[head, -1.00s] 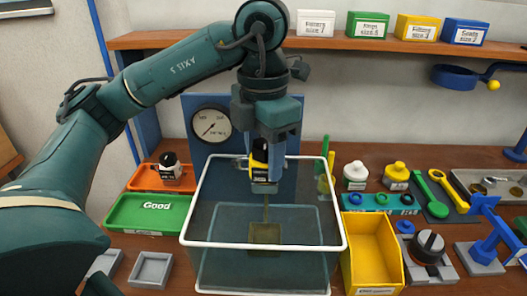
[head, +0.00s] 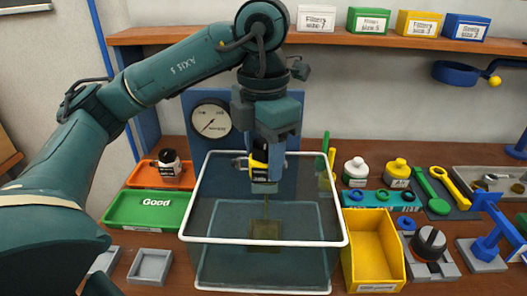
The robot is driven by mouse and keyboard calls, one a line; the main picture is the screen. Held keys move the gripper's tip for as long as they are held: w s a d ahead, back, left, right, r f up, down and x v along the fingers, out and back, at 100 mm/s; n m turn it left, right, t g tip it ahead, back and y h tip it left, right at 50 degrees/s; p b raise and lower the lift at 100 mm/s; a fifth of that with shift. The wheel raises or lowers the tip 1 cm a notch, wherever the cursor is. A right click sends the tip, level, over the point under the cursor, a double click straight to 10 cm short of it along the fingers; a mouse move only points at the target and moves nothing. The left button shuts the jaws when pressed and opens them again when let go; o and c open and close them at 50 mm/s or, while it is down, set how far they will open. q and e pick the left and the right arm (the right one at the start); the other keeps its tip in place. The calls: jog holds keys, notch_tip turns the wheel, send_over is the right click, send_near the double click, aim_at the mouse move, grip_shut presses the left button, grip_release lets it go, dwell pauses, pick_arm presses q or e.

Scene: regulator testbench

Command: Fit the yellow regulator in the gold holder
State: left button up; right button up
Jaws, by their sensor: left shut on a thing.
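My left gripper (head: 267,178) points down over the clear tank and is shut on the yellow regulator (head: 259,157). The regulator shows as a yellow and black body with a metal stub on its left side, partly hidden by the fingers. A dull gold block (head: 265,232), which looks like the gold holder, is inside the tank below the gripper. It is seen through the clear front wall, and a thin upright line rises above it. The regulator is above the block and apart from it. My right gripper is not in view.
The clear tank's white rim (head: 198,198) surrounds the space below the gripper. A gauge panel (head: 211,119) stands behind. The green "Good" tray (head: 150,209) and orange tray (head: 148,176) are left. A yellow bin (head: 374,250) stands close on the right, with bottles and tools beyond.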

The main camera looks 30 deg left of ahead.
aim_at(264, 192)
pick_arm(q)
jog(key=shift+f+b, duration=0.85)
jog(key=shift+f, duration=0.1)
dwell(0.8)
jog(key=shift+f+b, duration=0.6)
jog(key=shift+f, duration=0.15)
dwell(0.8)
jog(key=shift+f+b, duration=1.95)
jog(key=shift+f, duration=0.45)
dwell(2.3)
